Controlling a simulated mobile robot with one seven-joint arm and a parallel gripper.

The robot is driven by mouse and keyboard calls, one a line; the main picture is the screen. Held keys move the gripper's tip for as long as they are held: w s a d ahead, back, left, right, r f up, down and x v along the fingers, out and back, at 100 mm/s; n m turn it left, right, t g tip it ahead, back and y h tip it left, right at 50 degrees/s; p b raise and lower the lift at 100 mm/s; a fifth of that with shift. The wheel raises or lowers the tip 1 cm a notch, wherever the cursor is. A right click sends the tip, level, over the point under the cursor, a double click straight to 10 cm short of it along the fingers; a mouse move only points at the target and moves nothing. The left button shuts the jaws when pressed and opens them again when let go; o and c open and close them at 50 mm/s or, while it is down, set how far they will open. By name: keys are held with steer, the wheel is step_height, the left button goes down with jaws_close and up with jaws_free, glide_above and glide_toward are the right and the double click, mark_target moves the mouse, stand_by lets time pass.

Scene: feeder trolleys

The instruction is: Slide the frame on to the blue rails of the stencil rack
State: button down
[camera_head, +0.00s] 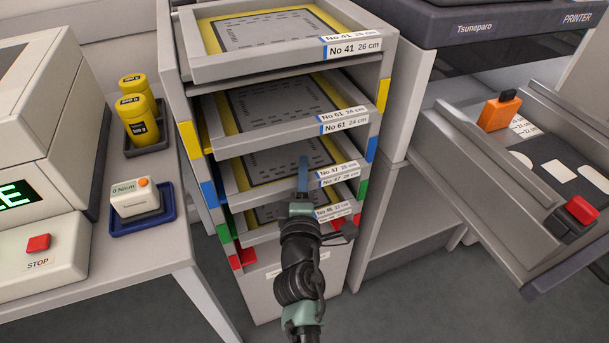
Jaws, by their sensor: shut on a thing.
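The stencil rack (352,226) stands in the middle, with yellow, blue, green and red tabs down its front posts. A blue tab (208,194) marks the left post and another blue tab (371,149) the right post. The frame labelled No 47 (262,193) has a grey rim around a stencil with a yellow border. It lies roughly level in the rack, near the blue and green tabs. My gripper (303,172) is shut on its front edge, left of the label. The rails inside are hidden, so I cannot tell whether the frame rests on them.
The frame labelled No 61 (270,139) sits above, No 41 (255,68) on top, and No 46 (265,232) below. A table with yellow bottles (139,118) and a blue tray (169,218) is on the left. A printer unit (480,188) stands close on the right.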

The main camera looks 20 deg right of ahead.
steer(key=shift+w+r, duration=0.15)
steer(key=shift+w, duration=0.05)
steer(key=c, duration=0.5)
jaws_free()
steer(key=shift+c, duration=0.2)
steer(key=shift+o, duration=0.5)
steer(key=shift+f, duration=0.25)
steer(key=o, duration=0.4)
steer(key=shift+o, duration=0.2)
steer(key=shift+r, duration=0.1)
steer(key=shift+r, duration=0.15)
steer(key=shift+r+p, duration=0.4)
steer(key=shift+p, duration=0.1)
steer(key=v, duration=0.8)
